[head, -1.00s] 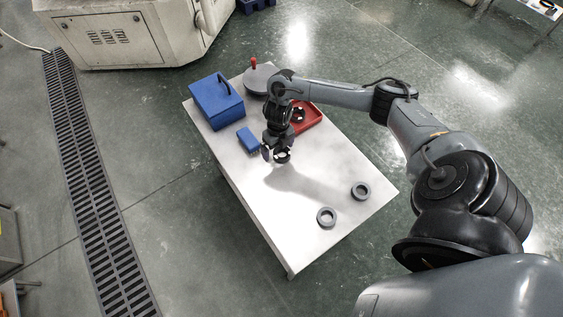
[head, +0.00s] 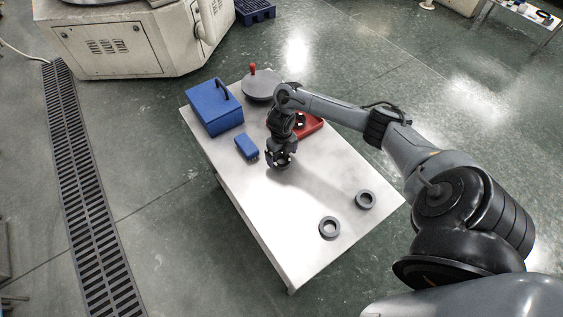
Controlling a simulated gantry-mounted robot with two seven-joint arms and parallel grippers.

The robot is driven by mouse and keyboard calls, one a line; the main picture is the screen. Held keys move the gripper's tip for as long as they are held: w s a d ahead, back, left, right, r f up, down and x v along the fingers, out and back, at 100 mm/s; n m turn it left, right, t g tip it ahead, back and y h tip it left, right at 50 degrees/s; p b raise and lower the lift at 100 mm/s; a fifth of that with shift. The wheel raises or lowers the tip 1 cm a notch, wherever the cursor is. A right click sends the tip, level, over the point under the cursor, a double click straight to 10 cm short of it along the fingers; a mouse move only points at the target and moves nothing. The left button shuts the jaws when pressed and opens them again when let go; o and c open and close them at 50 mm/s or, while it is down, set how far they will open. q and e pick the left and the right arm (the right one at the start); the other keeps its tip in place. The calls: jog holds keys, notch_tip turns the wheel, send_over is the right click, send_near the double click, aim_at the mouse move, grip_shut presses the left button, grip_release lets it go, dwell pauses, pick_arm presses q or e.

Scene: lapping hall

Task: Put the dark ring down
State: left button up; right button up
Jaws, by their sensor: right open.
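My right gripper (head: 280,162) points down over the middle of the white table, between the blue brush-like block and the two grey rings. Its jaws are open. A dark ring (head: 279,166) shows at the fingertips, low at the table top; the fingers partly hide it, and I cannot tell whether it touches them. Two grey rings lie flat and apart near the table's near right end, one on the right (head: 365,200) and one nearer (head: 329,228). My left gripper is not in view.
The white table (head: 250,190) also bears a blue box (head: 214,108) with a handle, a blue block (head: 247,146), a grey round plate (head: 260,86) with a red knob, and a red tray (head: 314,128) partly behind my arm. The table's near left part is bare.

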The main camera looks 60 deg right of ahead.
jog(key=shift+f, duration=1.25)
jog(key=c, duration=1.2)
